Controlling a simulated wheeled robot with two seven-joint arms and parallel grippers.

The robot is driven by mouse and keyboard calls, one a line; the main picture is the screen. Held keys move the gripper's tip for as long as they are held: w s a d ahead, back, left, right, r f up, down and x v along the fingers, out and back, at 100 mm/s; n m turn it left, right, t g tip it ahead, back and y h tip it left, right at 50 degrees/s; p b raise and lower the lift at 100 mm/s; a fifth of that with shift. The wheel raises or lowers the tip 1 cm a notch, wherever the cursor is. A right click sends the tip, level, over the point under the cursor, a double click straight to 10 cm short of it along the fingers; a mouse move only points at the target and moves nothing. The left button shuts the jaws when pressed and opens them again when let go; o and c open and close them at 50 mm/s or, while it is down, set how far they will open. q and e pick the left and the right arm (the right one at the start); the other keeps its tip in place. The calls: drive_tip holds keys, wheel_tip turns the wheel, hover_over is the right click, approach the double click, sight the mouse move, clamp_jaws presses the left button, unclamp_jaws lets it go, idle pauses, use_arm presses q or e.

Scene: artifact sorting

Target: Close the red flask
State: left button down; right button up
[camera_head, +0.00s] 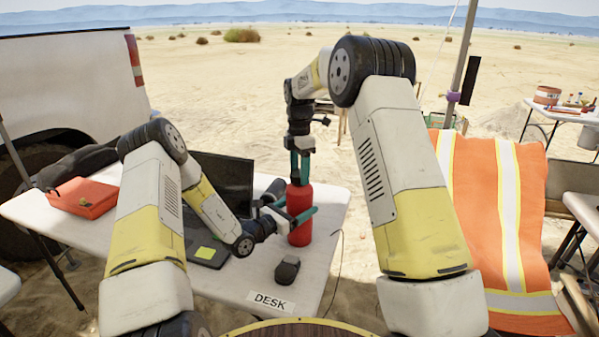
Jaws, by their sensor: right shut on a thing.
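The red flask (299,229) stands upright near the right edge of the white desk. My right gripper (300,180) comes down from above and is shut on the flask's top. Its teal fingers hide part of the top, so I cannot tell the cap from the neck. My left gripper (301,213) reaches in from the left at the flask's mid-height. One teal finger crosses in front of the flask. I cannot tell how firmly its fingers close on the body.
The white desk (235,286) also holds an open laptop (222,182), a dark mouse (288,269) and an orange-red case (82,197). A chair draped with an orange vest (478,190) stands to the right. A white vehicle (70,80) is at the back left.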

drive_tip(key=m, duration=0.6)
drive_tip(key=shift+m, duration=0.4)
drive_tip(key=m, duration=0.4)
drive_tip(key=shift+m, duration=0.3)
drive_tip(key=m, duration=0.4)
drive_tip(key=shift+m, duration=0.3)
drive_tip(key=m, duration=0.6)
drive_tip(key=shift+m, duration=0.4)
drive_tip(key=m, duration=0.8)
drive_tip(key=shift+w, duration=0.1)
drive_tip(key=o, duration=1.6)
drive_tip(key=shift+f, duration=0.1)
drive_tip(key=shift+o, duration=0.2)
wheel_tip(320, 180, up, 12)
